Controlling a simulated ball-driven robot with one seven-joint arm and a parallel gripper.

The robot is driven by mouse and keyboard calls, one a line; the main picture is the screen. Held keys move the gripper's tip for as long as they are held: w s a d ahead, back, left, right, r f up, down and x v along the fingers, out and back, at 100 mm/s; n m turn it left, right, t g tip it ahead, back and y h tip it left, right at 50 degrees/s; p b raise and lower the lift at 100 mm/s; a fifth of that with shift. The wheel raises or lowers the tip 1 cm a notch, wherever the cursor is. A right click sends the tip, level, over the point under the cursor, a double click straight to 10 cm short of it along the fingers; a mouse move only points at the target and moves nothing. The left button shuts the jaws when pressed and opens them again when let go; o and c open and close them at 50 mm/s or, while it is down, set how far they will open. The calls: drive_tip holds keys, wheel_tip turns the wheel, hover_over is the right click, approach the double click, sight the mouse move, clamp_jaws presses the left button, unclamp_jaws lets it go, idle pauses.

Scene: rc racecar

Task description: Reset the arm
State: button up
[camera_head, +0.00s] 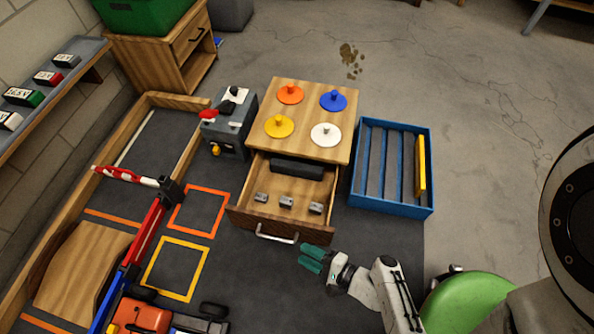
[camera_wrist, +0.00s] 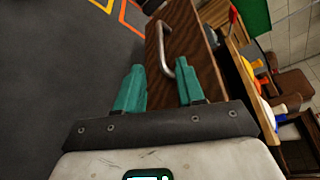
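My gripper (camera_head: 311,258) has teal fingers and is at the lower middle of the head view, just right of and in front of the open drawer. In the wrist view my gripper (camera_wrist: 160,88) shows its two fingers spread apart with nothing between them. The drawer's metal handle (camera_wrist: 166,50) lies just beyond the fingertips in that view. The drawer (camera_head: 285,200) is pulled out of a wooden cabinet and holds several small metal pieces and a dark block. My white arm reaches in from the lower right.
The cabinet top (camera_head: 308,112) carries orange, blue, yellow and white knobbed discs. A blue slotted crate (camera_head: 400,208) stands right of the cabinet. A grey machine (camera_head: 228,125) is at its left. An orange car (camera_head: 140,316) and barrier lie lower left. A green round seat (camera_head: 470,304) is near my arm.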

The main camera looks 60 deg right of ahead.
drive_tip(key=s+a+r+n+g+y, duration=0.2)
drive_tip(key=a+r+n+g+y, duration=0.25)
drive_tip(key=n+g+y, duration=0.75)
drive_tip(key=d+r+n+g+h, duration=0.1)
drive_tip(key=d+r+n+h, duration=0.3)
drive_tip(key=r+n+h, duration=0.3)
drive_tip(key=d+r+n+g+h, duration=0.1)
drive_tip(key=d+r+n+h, duration=0.4)
drive_tip(key=r, duration=0.3)
wheel_tip(320, 180, up, 36)
drive_tip(key=s+a+h+p, duration=0.1)
drive_tip(key=p, duration=3.5)
drive_tip(key=shift+f, duration=0.25)
